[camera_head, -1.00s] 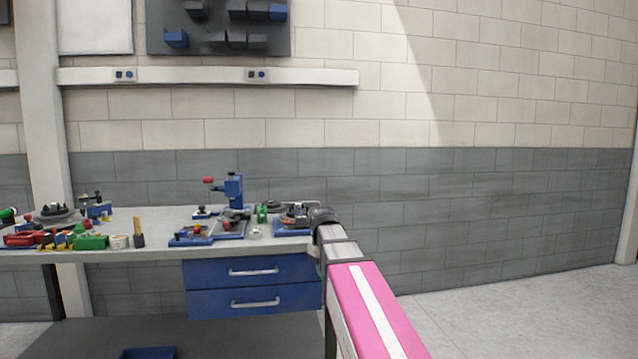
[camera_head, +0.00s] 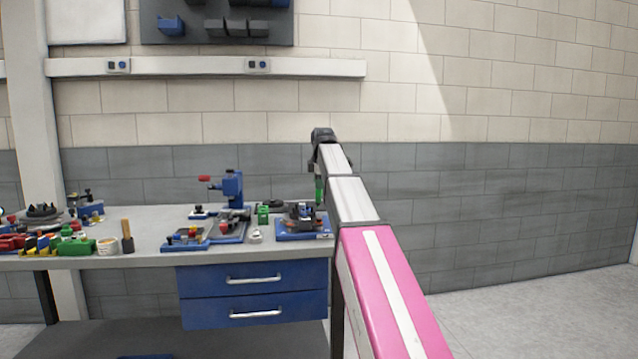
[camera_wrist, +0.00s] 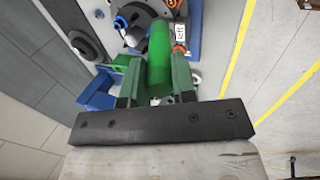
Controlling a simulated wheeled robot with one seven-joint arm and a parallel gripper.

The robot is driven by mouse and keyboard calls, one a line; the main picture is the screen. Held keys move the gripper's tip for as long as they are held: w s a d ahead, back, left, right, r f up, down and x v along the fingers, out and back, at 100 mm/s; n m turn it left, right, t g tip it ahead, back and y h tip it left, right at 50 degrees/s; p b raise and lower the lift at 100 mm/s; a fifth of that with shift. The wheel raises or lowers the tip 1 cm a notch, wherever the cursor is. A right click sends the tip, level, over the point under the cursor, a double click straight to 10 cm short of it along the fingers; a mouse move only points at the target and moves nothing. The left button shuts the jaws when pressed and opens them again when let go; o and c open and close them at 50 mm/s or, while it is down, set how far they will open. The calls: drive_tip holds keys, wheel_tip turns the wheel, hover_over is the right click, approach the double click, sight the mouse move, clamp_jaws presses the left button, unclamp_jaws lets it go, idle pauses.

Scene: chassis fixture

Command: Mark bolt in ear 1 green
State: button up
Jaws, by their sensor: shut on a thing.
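My gripper (camera_wrist: 157,85) is shut on a green marker (camera_wrist: 160,55), a thick green cylinder between its fingers. In the head view the marker (camera_head: 319,190) shows as a small green piece under the end of my arm, above the bench's right end. The chassis fixture (camera_head: 303,218) sits on a blue base below and left of it. In the wrist view the dark fixture (camera_wrist: 142,38) lies beyond the marker, with a blue ring (camera_wrist: 120,22) and an orange ring (camera_wrist: 178,48) near a white label (camera_wrist: 181,31). The marker hides part of it. I cannot tell which ear is ear 1.
A green block (camera_head: 263,214) and a small white item (camera_head: 255,236) stand left of the fixture. A blue press-like device (camera_head: 232,188) stands farther left. Tools and coloured parts crowd the bench's left side. The bench (camera_head: 150,222) ends just right of the fixture.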

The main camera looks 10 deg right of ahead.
sight(320, 191)
drive_tip(key=shift+f, duration=2.35)
drive_tip(key=shift+d, duration=0.5)
idle(0.6)
drive_tip(key=shift+s+a+f, duration=0.1)
drive_tip(key=shift+a, duration=0.4)
idle(0.5)
